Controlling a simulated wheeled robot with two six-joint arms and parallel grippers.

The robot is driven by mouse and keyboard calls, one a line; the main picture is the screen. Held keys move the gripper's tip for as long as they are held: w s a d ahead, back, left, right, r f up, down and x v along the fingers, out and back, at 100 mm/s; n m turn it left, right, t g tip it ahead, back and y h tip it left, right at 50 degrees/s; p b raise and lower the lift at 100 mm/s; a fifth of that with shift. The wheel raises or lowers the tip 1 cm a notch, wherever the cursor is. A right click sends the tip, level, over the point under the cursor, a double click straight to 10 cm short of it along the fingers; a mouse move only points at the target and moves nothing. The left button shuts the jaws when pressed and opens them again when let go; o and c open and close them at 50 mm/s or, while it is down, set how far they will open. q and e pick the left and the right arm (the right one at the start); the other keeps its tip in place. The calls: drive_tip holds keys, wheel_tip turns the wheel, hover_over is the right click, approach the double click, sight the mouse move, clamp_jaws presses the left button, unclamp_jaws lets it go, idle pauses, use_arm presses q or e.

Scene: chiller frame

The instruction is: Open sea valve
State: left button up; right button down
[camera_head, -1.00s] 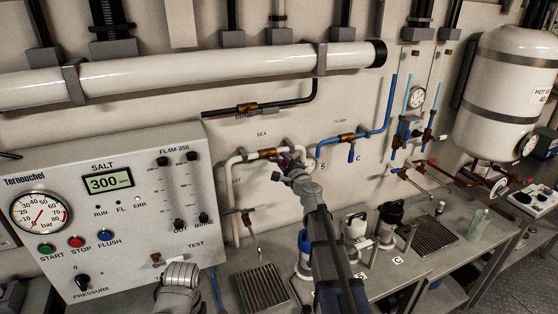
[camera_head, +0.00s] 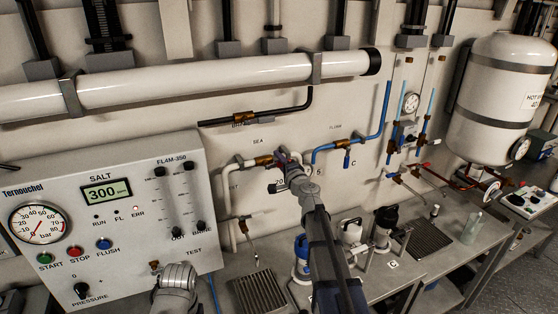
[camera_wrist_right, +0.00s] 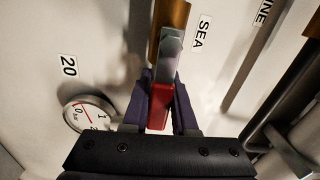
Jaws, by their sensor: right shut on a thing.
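The sea valve (camera_head: 263,160) is a brass body on the white pipe under the SEA label (camera_head: 257,141) in the head view. My right gripper (camera_head: 284,165) is at its right side, close to the wall. In the right wrist view, the two dark purple fingers of my right gripper (camera_wrist_right: 159,108) are shut on the valve's red handle (camera_wrist_right: 158,104). Its grey metal lever (camera_wrist_right: 169,60) runs up to the brass body (camera_wrist_right: 173,16), roughly in line with it in this view. In the head view the gripper hides the handle. My left gripper is not in view.
A control panel (camera_head: 105,235) stands at the left. A blue pipe (camera_head: 384,112) with the flush valve (camera_head: 340,144) is right of the sea valve, and the brine valve (camera_head: 243,117) is above it. A round gauge (camera_wrist_right: 88,114) is close to the right gripper's left finger.

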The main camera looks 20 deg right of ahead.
drive_tip(key=shift+w+d+r, duration=0.15)
drive_tip(key=shift+w, duration=0.05)
drive_tip(key=c, duration=1.2)
unclamp_jaws()
drive_tip(key=o, duration=0.5)
drive_tip(key=shift+s, duration=0.15)
drive_tip(key=s, duration=0.7)
drive_tip(key=shift+s, duration=0.4)
